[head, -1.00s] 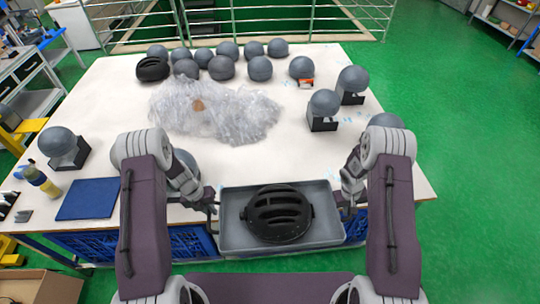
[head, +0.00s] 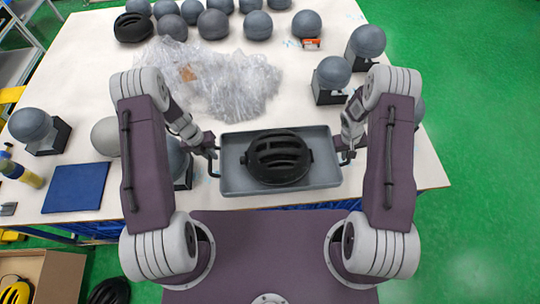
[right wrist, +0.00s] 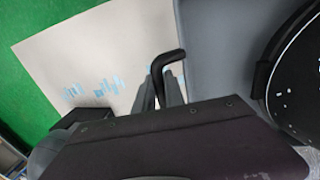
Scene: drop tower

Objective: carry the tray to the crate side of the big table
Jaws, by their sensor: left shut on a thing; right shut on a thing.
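The grey tray (head: 233,182) is held between my two grippers at the near edge of the big white table (head: 270,60), with a black helmet (head: 278,157) in it. My left gripper (head: 214,153) is shut on the tray's left handle. My right gripper (head: 346,150) is shut on its right handle. In the right wrist view the black handle (right wrist: 168,62) stands between the fingers, beside the grey tray wall (right wrist: 215,50). The tray looks about level. I cannot tell whether it touches the table top.
Clear plastic wrap (head: 220,80) lies beyond the tray. Several grey head forms stand along the back, with more on black stands (head: 330,80) at the right. A blue pad (head: 76,187) lies at the left. A cardboard box (head: 55,275) with a yellow helmet stands on the floor.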

